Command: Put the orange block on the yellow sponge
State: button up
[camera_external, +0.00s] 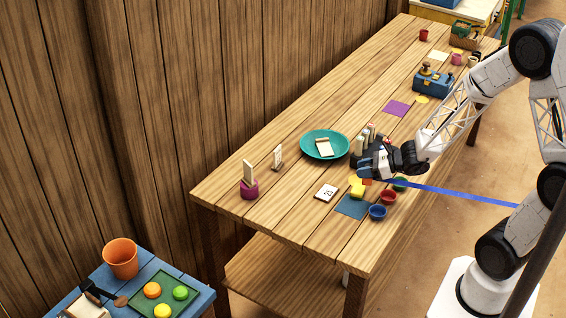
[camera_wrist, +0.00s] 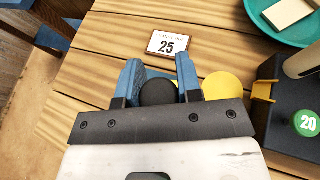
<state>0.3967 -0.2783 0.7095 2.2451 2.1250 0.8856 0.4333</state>
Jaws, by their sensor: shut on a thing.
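My gripper (camera_external: 365,172) is low over the near part of the table and shut. A small orange patch, the orange block (camera_external: 367,182), shows at its fingertips, mostly covered by them. The yellow sponge (camera_external: 357,191) is just below and left of the block, close under the gripper. Whether block and sponge touch cannot be told. In the wrist view my gripper's blue fingers (camera_wrist: 158,78) have a dark round form between them; block and sponge cannot be made out there.
A blue mat (camera_external: 352,207), a blue bowl (camera_external: 378,212) and a red bowl (camera_external: 389,197) are close by. A "25" card (camera_external: 326,193) lies left. A yellow disc (camera_wrist: 222,87) and a dark holder (camera_wrist: 291,112) are beside the fingers. A teal plate (camera_external: 309,150) is farther back.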

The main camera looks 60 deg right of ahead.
jog(key=shift+w+d+f, duration=0.1)
jog(key=shift+w+d, duration=0.05)
jog(key=shift+w, duration=0.65)
jog(key=shift+w+d+f, duration=0.1)
jog(key=shift+w+d, duration=0.05)
jog(key=shift+w, duration=0.6)
jog(key=shift+f, duration=1.7)
jog(key=shift+f, duration=0.15)
jog(key=o, duration=0.9)
jog(key=shift+o, duration=0.2)
jog(key=shift+s+d+r, duration=0.2)
jog(key=shift+s+r, duration=0.2)
jog(key=shift+s, duration=0.15)
jog(key=v, duration=1)
jog(key=shift+s, duration=0.35)
